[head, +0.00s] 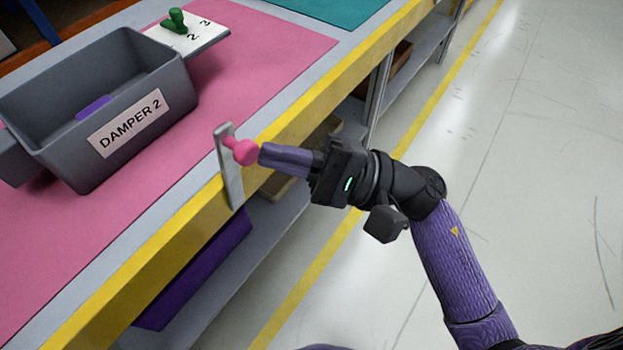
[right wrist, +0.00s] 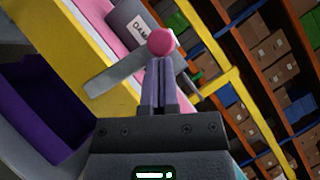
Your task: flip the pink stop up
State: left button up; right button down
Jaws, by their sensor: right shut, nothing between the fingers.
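The pink stop (head: 241,150) is a round-ended pink lever on a grey metal plate (head: 231,180) fixed at the yellow bench edge. Its stem slants from the plate's upper part down to the ball, which sits on the right side. My right gripper (head: 262,154) is shut and empty, its purple fingertips at the ball, touching or nearly so. In the right wrist view the pink ball (right wrist: 161,41) shows just beyond the closed fingertips (right wrist: 160,62); I cannot tell whether they touch. My left gripper is not in view.
A grey bin labelled DAMPER 2 (head: 176,78) stands on the pink mat (head: 262,42) with a purple piece inside. A white block with a green knob (head: 178,20) is behind it. A purple bin (head: 195,272) sits on the lower shelf. The floor at right is clear.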

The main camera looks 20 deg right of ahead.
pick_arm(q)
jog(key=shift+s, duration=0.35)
pick_arm(e)
jog(key=shift+s+a+r+n+g+h, duration=0.3)
jog(key=shift+s+a+n+g, duration=0.15)
jog(key=shift+n, duration=0.45)
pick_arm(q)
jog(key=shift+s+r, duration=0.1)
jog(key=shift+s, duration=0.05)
pick_arm(e)
jog(key=shift+a, duration=0.1)
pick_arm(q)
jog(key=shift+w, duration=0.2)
pick_arm(e)
jog(key=shift+w+f, duration=0.1)
jog(key=shift+f, duration=0.05)
pick_arm(q)
jog(key=b, duration=0.1)
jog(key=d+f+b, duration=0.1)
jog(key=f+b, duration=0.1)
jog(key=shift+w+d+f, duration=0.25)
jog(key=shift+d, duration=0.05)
pick_arm(e)
jog(key=w+f+v, duration=0.1)
jog(key=w+v, duration=0.1)
jog(key=v, duration=1.1)
jog(key=shift+w+d, duration=0.2)
jog(key=shift+w, duration=0.05)
